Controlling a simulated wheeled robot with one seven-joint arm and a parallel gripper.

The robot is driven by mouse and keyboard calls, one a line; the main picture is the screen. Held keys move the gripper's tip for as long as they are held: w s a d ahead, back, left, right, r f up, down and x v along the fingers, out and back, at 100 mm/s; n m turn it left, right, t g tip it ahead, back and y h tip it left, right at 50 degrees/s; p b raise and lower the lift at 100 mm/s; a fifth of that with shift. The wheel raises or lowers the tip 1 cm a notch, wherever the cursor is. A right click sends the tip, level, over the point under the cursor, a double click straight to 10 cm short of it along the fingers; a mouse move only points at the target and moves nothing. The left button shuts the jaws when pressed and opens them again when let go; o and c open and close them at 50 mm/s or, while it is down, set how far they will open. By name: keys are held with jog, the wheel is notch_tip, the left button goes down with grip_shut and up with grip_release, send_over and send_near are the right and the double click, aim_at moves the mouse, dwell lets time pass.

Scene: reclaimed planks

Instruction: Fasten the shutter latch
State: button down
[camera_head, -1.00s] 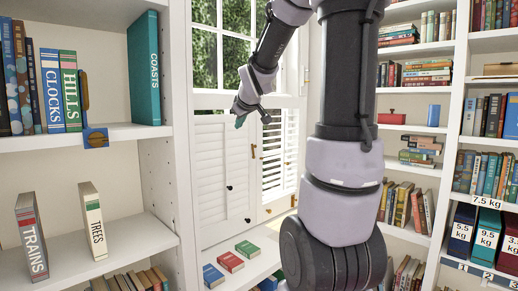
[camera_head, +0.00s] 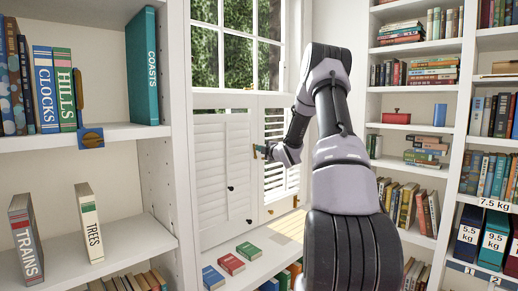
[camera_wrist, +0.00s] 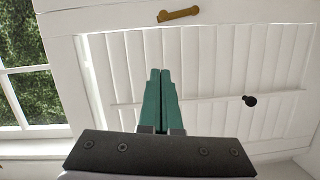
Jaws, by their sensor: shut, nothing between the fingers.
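The white louvred shutters stand closed or nearly closed below the window, a left leaf (camera_head: 222,160) and a right leaf (camera_head: 276,180). A small brass latch (camera_head: 254,152) sits at the meeting edges, upright in the head view. In the wrist view the latch (camera_wrist: 178,14) is a brass bar near the top edge, beyond my fingertips and apart from them. My gripper (camera_head: 262,149) is close beside the latch in the head view. Its green fingers (camera_wrist: 158,72) are shut and empty, before a slatted panel (camera_wrist: 210,60).
A black knob (camera_wrist: 249,100) stands out from the panel. Books (camera_head: 231,263) lie on the sill shelf below the shutters. A bookcase (camera_head: 180,130) stands close on the left, and shelves (camera_head: 408,128) fill the right.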

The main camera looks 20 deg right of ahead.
aim_at(256, 152)
jog(key=shift+d+f, duration=0.2)
jog(key=shift+w, duration=0.1)
jog(key=w+d, duration=0.2)
jog(key=w, duration=0.9)
jog(key=shift+w+d+f, duration=0.15)
jog(key=shift+d+f, duration=0.15)
jog(key=shift+f, duration=0.15)
